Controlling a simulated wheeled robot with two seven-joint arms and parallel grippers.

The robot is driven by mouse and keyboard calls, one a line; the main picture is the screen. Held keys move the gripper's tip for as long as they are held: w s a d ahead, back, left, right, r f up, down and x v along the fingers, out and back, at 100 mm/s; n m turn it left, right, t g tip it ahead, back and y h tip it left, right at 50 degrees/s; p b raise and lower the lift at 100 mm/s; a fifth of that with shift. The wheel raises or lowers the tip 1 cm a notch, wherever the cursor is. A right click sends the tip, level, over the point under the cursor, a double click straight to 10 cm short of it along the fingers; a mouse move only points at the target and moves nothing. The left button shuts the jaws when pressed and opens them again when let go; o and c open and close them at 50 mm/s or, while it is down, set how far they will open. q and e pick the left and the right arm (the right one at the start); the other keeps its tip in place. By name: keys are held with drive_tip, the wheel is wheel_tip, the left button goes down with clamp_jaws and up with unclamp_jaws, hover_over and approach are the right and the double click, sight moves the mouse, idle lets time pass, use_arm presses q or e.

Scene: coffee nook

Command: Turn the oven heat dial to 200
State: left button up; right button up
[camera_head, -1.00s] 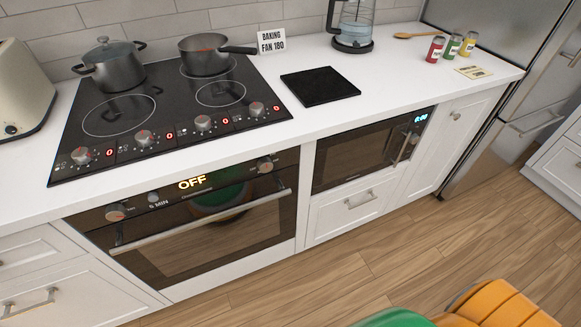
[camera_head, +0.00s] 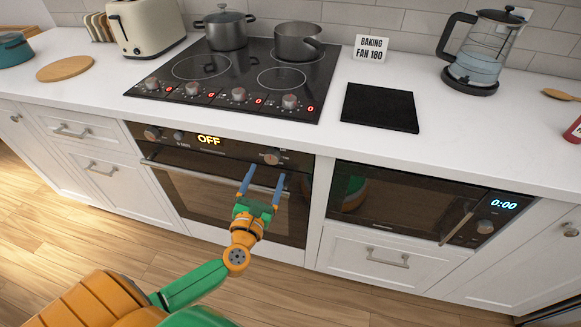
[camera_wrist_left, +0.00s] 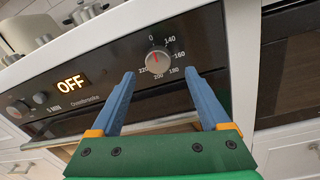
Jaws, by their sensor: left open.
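The oven heat dial (camera_head: 273,157) is a round grey knob at the right end of the oven's black front panel. In the left wrist view the dial (camera_wrist_left: 158,59) has marks 0, 140, 160, 180, 200 and 220 around it, and its red pointer line is near the 0. The oven display (camera_head: 208,140) reads OFF. My left gripper (camera_head: 265,176) is open and empty in front of the oven. In the left wrist view its blue fingers (camera_wrist_left: 159,78) point toward the dial, one on each side, apart from it. My right gripper is not in view.
The oven handle (camera_head: 215,176) runs below the panel. Another knob (camera_head: 152,134) sits at the panel's left end. Above is the cooktop (camera_head: 235,80) with two pots and a row of knobs. A microwave (camera_head: 400,205) is to the right. A sign (camera_head: 371,48) reads BAKING FAN 180.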

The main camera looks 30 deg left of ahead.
sight(271, 161)
use_arm(q)
drive_tip(key=x, duration=0.4)
drive_tip(key=shift+w+a+f, duration=0.1)
drive_tip(key=shift+w+a, duration=0.05)
drive_tip(key=shift+a, duration=0.15)
drive_tip(key=shift+w, duration=0.2)
drive_tip(key=shift+d, duration=0.1)
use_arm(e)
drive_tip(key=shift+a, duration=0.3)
use_arm(q)
drive_tip(key=shift+c, duration=0.5)
clamp_jaws()
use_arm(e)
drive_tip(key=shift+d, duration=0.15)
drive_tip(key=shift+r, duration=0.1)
